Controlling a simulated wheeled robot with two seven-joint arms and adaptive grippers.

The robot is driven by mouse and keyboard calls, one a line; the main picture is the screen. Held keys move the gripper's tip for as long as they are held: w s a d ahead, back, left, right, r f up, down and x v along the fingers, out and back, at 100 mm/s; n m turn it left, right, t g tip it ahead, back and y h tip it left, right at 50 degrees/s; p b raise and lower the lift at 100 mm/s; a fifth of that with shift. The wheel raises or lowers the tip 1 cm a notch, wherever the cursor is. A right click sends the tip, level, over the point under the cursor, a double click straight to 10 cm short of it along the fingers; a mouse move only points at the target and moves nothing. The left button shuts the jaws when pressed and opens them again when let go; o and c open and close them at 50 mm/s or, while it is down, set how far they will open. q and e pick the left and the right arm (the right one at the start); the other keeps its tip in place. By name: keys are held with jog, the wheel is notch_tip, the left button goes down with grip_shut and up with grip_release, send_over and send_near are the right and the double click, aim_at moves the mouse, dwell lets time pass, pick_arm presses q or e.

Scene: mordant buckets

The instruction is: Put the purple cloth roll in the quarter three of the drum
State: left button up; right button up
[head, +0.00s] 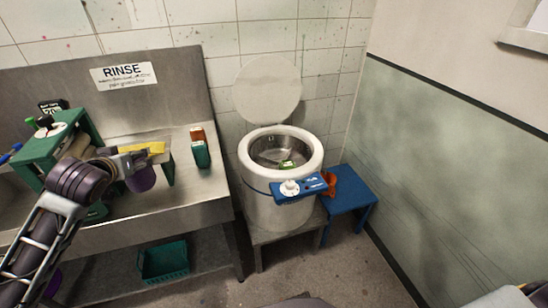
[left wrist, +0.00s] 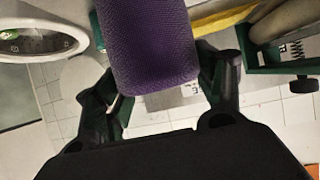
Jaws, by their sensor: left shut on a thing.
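The purple cloth roll (head: 141,181) hangs below my left gripper (head: 136,163) in the head view, above the metal counter. In the left wrist view the roll (left wrist: 148,45) sits between the two fingers, and my left gripper (left wrist: 168,88) is shut on it. The white drum (head: 280,203) stands to the right of the counter, its round lid raised behind it. Its metal inside shows a green item, but I cannot read any quarter numbers. The drum's rim (left wrist: 75,43) also shows at the left wrist view's upper left. My right gripper is not in view.
A green frame (head: 37,168) stands on the counter (head: 205,190) by my left arm. Two small boxes, orange (head: 197,134) and teal (head: 201,155), stand between the roll and drum. A blue stool (head: 349,198) with an orange item is right of the drum.

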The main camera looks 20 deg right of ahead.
pick_arm(q)
jog(key=s+d+f+b, duration=0.1)
jog(key=s+f, duration=0.4)
jog(key=f, duration=0.3)
jog(key=s+d+f, duration=0.1)
jog(key=s+f, duration=0.3)
jog(key=f, duration=0.5)
jog(key=s+d+f+b, duration=0.1)
jog(key=s+d+f, duration=0.1)
jog(key=s+f, duration=0.45)
notch_tip(320, 180, up, 11)
jog(key=w+p, duration=0.2)
jog(key=p, duration=1)
jog(key=shift+f, duration=0.2)
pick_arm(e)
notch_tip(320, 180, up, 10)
